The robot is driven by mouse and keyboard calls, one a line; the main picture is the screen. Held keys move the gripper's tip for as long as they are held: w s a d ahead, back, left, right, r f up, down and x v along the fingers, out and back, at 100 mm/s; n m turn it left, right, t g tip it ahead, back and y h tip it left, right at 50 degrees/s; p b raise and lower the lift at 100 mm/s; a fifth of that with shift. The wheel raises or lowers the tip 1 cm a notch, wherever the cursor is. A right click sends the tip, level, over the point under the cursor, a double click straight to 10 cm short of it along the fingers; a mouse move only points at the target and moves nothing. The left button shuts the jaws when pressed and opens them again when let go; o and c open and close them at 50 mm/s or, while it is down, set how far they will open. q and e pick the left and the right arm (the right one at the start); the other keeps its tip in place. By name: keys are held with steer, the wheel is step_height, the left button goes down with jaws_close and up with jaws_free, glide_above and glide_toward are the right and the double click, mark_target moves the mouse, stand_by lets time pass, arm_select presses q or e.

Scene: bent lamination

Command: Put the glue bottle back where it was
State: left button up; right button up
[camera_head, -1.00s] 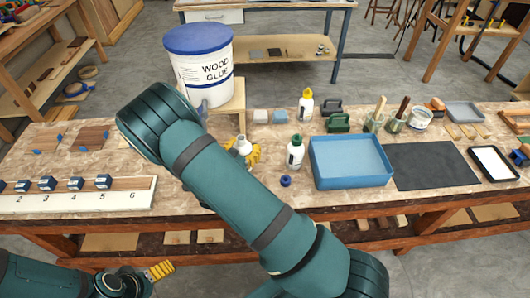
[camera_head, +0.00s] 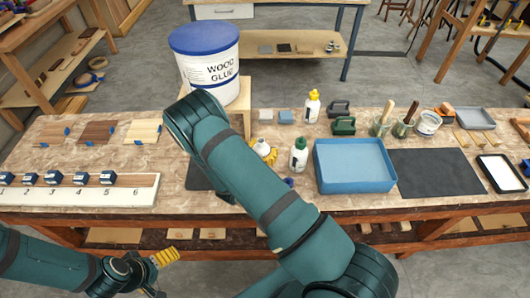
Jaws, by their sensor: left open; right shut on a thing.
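My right gripper (camera_head: 265,153) is over the middle of the workbench, its yellow fingers partly hidden by my own arm. It is shut on a white bottle (camera_head: 262,144), of which only the upper part shows. Whether this bottle touches the bench is hidden. A white bottle with a green cap (camera_head: 299,157) stands just right of it, and one with a yellow cap (camera_head: 312,108) stands further back. My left gripper (camera_head: 160,268) is open and empty, low in front of the bench's left part.
A wood glue bucket (camera_head: 208,70) stands on a wooden stand (camera_head: 244,112) behind my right arm. A blue tray (camera_head: 352,180) and dark mat (camera_head: 437,176) lie to the right. A numbered board (camera_head: 140,190) with small blue-dark blocks lies left. A blue cap (camera_head: 289,183) is partly covered.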

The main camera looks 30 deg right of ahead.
step_height(320, 180, down, 2)
steer(key=shift+w+f, duration=0.1)
steer(key=shift+f, duration=0.15)
steer(key=o, duration=1.5)
steer(key=shift+o, duration=0.2)
steer(key=shift+r, duration=0.25)
steer(key=b+v, duration=0.1)
steer(key=v, duration=1.1)
